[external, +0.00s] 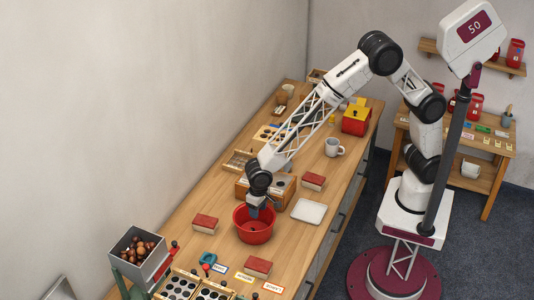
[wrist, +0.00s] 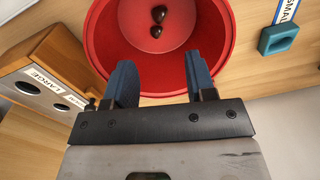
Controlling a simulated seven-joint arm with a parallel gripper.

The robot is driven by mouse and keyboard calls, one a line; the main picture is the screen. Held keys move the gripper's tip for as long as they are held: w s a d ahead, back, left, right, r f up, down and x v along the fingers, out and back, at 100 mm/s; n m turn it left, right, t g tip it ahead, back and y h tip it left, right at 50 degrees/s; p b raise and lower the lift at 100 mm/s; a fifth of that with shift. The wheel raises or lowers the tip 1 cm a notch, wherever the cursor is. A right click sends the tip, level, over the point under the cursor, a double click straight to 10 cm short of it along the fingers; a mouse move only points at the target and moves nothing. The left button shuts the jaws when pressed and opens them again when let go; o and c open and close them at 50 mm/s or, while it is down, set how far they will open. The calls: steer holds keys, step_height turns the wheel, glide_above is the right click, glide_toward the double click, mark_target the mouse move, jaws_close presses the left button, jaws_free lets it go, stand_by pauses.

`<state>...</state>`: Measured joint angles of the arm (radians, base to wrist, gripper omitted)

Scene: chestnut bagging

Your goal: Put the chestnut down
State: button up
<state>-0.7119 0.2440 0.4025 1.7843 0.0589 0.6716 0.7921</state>
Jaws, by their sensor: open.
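Two dark chestnuts (wrist: 157,22) lie close together on the floor of the red bowl (wrist: 219,22). In the external view the red bowl (external: 254,236) stands on the wooden workbench, below my gripper (external: 258,211). In the wrist view my gripper (wrist: 160,85) has its two blue fingers apart over the near rim of the bowl, with nothing between them. The chestnuts are beyond the fingertips. In the external view the fingers are small and the bowl's inside is mostly too small to read.
A wooden box with round holes and a LARGE label (wrist: 43,80) stands beside the bowl. A white tray (external: 309,211), red blocks (external: 205,222) and a blue ring-like piece (external: 209,257) lie around it. A grey bin of chestnuts (external: 150,268) stands at the near left.

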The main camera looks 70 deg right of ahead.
stand_by(0.5)
steer(key=s+d+r, duration=0.2)
steer(key=d+r, duration=0.5)
steer(key=d, duration=0.3)
steer(key=s+d+r+t, duration=0.1)
steer(key=d+r, duration=0.6)
steer(key=d, duration=0.3)
steer(key=s+d+r, duration=0.2)
steer(key=d+r, duration=0.5)
steer(key=d, duration=0.3)
steer(key=s+d+r, duration=0.2)
steer(key=s+d, duration=0.8)
steer(key=s, duration=0.2)
steer(key=s+d+r+n+t, duration=0.1)
steer(key=s+d+r, duration=0.2)
steer(key=s+d, duration=0.8)
steer(key=shift+s+d+r+t+h, duration=0.25)
steer(key=shift+s+d+t+h, duration=0.05)
steer(key=shift+s+h, duration=0.1)
steer(key=o, duration=0.8)
